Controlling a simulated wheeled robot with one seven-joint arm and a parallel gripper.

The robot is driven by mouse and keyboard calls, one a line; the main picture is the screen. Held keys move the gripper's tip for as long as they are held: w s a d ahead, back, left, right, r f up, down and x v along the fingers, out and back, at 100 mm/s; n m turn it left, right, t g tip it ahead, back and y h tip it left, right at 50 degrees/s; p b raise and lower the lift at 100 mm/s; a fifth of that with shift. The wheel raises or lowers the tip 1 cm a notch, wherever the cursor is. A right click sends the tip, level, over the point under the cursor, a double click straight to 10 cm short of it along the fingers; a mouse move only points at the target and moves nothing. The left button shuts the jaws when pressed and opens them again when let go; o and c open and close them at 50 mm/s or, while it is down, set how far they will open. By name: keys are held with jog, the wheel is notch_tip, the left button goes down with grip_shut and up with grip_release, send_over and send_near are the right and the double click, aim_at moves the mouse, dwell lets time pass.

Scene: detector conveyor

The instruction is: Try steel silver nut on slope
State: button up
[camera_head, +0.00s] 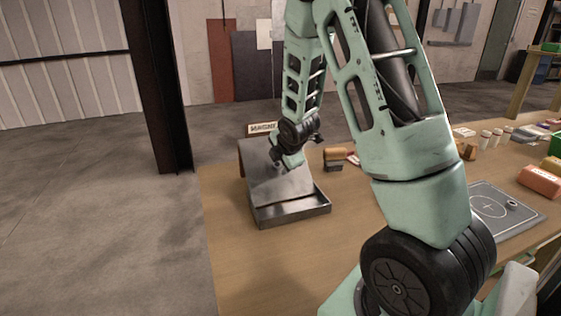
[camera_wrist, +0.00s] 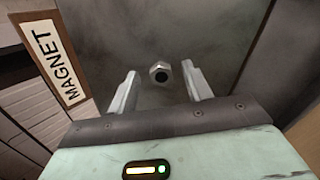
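The steel silver nut (camera_wrist: 160,72) shows in the wrist view against the grey metal slope (camera_wrist: 160,30). It lies between and slightly beyond the fingertips, with a clear gap on both sides. My gripper (camera_wrist: 161,80) is open around it, not touching it. In the head view my gripper (camera_head: 286,160) is low at the upper part of the slope (camera_head: 285,190), and the nut cannot be made out there. A "MAGNET" sign (camera_wrist: 56,62) stands beside the slope; it also shows behind it in the head view (camera_head: 262,128).
A metal catch tray (camera_head: 293,214) lies at the slope's foot on the wooden table (camera_head: 240,270). A brown and dark block (camera_head: 335,158) stands right of the slope. A grey plate (camera_head: 490,208) with a small round item (camera_head: 512,204) lies further right. The table's front left is clear.

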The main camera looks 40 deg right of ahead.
jog(key=v, duration=1.7)
jog(key=shift+s, duration=0.15)
jog(key=shift+r, duration=0.1)
jog(key=s+a+f+m+g+y, duration=0.1)
jog(key=s+a+f+m+y, duration=0.1)
jog(key=a, duration=0.9)
jog(key=s+a+f+m+g+y, duration=0.1)
jog(key=s+a+f+m+g, duration=0.1)
jog(key=a, duration=0.9)
jog(key=s+a+f+m+g+y, duration=0.1)
jog(key=s+a+f+m+g, duration=0.1)
jog(key=s+a, duration=1)
jog(key=s+m+g, duration=0.1)
jog(key=s+m, duration=0.1)
jog(key=s, duration=0.1)
jog(key=shift+a+f+g, duration=0.3)
jog(key=shift+f+g, duration=0.1)
